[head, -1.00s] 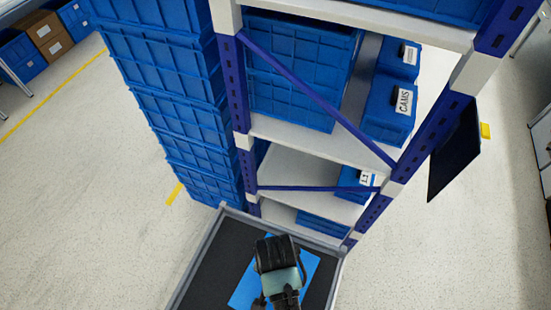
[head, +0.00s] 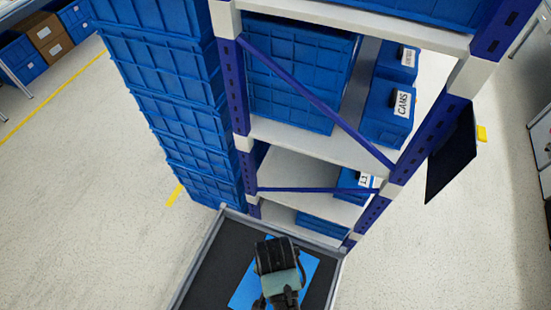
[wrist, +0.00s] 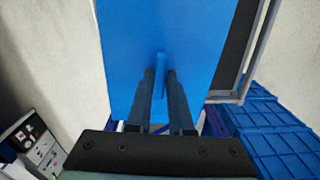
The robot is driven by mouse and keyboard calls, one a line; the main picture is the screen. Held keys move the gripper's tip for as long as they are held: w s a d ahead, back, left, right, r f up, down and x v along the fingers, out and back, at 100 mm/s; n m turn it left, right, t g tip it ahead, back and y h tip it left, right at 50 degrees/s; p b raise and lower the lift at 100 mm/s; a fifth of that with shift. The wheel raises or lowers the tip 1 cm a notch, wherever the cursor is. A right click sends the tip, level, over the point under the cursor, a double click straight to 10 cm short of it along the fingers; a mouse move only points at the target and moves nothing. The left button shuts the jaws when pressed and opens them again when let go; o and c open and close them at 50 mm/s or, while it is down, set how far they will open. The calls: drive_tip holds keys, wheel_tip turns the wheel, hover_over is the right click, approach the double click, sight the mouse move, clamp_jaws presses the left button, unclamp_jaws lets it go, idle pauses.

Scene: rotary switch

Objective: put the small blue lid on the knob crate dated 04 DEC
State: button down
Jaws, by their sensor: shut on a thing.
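The blue lid (head: 305,268) is a flat bright blue rectangle with a raised handle (wrist: 161,62). My gripper (wrist: 161,98) is shut on this handle, with one dark finger on each side. In the head view my gripper (head: 278,303) and wrist cover the middle of the lid, which is over a dark surface. I cannot tell whether the lid touches that surface. No label reading 04 DEC is legible in either view, so I cannot pick out the knob crate.
A rack stands ahead with a blue post (head: 233,90). It holds a crate labelled CAMS (head: 382,125) and a lower crate (head: 350,187) whose label is partly hidden. Tall stacked blue crates (head: 175,100) stand left. A grey rim (head: 190,258) borders the dark surface (head: 212,270). Floor is open both sides.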

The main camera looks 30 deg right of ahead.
drive_tip(key=shift+f, duration=0.5)
idle(0.9)
drive_tip(key=c, duration=0.7)
unclamp_jaws()
drive_tip(key=shift+c, duration=0.2)
wheel_tip(320, 180, up, 13)
